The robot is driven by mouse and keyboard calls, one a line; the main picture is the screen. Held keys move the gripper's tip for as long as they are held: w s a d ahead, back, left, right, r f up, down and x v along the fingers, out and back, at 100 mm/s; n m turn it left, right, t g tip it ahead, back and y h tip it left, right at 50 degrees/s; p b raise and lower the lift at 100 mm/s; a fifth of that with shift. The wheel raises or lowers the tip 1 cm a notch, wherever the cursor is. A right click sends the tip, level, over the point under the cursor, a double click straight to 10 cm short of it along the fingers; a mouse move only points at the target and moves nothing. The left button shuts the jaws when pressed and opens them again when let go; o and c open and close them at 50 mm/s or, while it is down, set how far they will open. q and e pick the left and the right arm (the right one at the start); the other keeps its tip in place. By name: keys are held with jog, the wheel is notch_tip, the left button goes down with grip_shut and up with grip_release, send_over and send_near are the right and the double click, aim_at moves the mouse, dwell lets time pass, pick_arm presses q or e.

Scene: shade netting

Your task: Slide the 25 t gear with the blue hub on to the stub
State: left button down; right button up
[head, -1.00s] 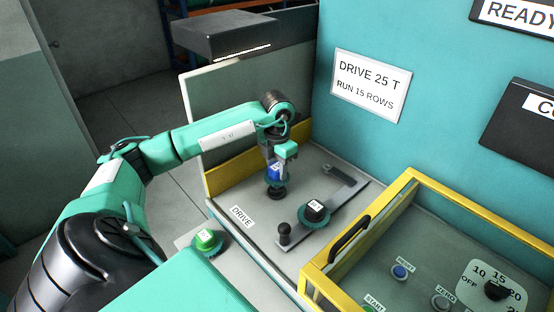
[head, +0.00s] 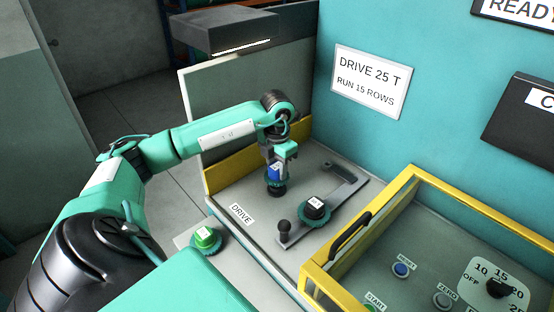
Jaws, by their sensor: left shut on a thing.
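The gear with the blue hub (head: 274,173) is in my left gripper (head: 278,160), which is shut on the hub from above. It is upright over a dark round piece (head: 277,191) on the grey deck, near the yellow back edge. That piece looks like the stub, but the gear and fingers hide its top. I cannot tell whether the gear is around the stub or just above it. A label reading DRIVE (head: 241,214) lies on the deck in front. My right gripper is not in view.
A gear with a black hub (head: 315,208) sits on the deck by a lever arm with a dark knob (head: 284,228). A gear with a green hub (head: 206,238) stands at the front left. A yellow-framed guard (head: 400,205) with a black handle is at the right. A wall sign (head: 370,80) reads DRIVE 25 T.

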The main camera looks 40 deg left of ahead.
pick_arm(q)
jog(key=shift+f+b, duration=0.4)
jog(key=shift+f, duration=0.05)
dwell(0.7)
jog(key=shift+f+b, duration=0.6)
jog(key=shift+f, duration=0.15)
jog(key=shift+f, duration=0.15)
jog(key=c, duration=0.9)
grip_release()
jog(key=shift+o, duration=0.2)
